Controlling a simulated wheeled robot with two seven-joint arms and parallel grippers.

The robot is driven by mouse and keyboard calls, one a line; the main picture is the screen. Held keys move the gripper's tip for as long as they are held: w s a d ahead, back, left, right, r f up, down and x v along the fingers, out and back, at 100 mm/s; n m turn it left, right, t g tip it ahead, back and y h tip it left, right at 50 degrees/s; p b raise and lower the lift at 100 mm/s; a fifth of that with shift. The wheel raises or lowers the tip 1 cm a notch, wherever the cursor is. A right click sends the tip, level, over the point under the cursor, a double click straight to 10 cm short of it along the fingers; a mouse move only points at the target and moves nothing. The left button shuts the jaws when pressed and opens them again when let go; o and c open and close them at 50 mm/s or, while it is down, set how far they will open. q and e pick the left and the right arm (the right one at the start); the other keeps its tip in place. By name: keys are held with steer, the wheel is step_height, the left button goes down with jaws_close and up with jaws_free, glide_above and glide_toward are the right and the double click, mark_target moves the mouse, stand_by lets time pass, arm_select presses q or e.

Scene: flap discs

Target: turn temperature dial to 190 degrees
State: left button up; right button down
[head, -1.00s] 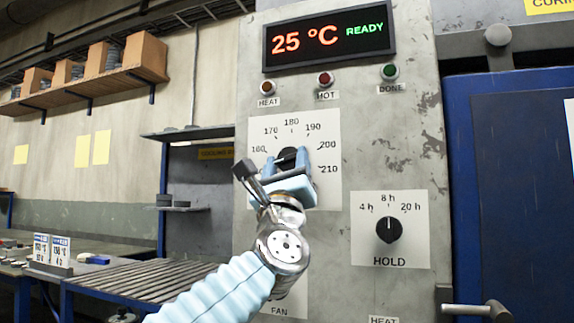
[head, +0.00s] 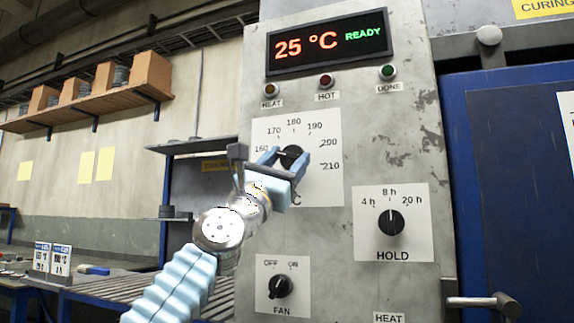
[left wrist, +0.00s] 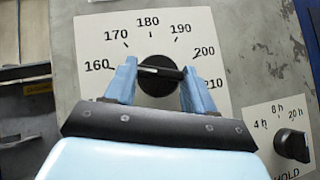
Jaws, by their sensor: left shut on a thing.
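The temperature dial (head: 291,157) is a black round knob on a white plate (head: 326,187) marked 160 to 210. My left gripper (head: 284,160) is shut on the dial, coming from the lower left in the head view. In the left wrist view the light-blue fingers (left wrist: 160,84) sit at either side of the black dial (left wrist: 157,84), at the ends of its raised grip bar. The bar lies nearly level, tilted slightly down to the right. The display (head: 328,43) reads 25 °C READY. My right gripper is not in view.
A HOLD knob (head: 390,223) is at the lower right and a FAN knob (head: 281,287) below the dial. A blue door (head: 510,190) with a metal handle (head: 485,302) is at the right. A roller table and shelves stand at the left.

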arm_select(q)
steer(key=shift+a+r+m+g+h, duration=0.15)
steer(key=shift+m+g+h, duration=0.15)
steer(key=shift+m, duration=0.4)
steer(key=o, duration=1)
steer(key=shift+o, duration=0.2)
steer(key=b+v, duration=1.2)
steer(key=v, duration=0.1)
steer(key=shift+s+f, duration=0.2)
steer(key=shift+f, duration=0.15)
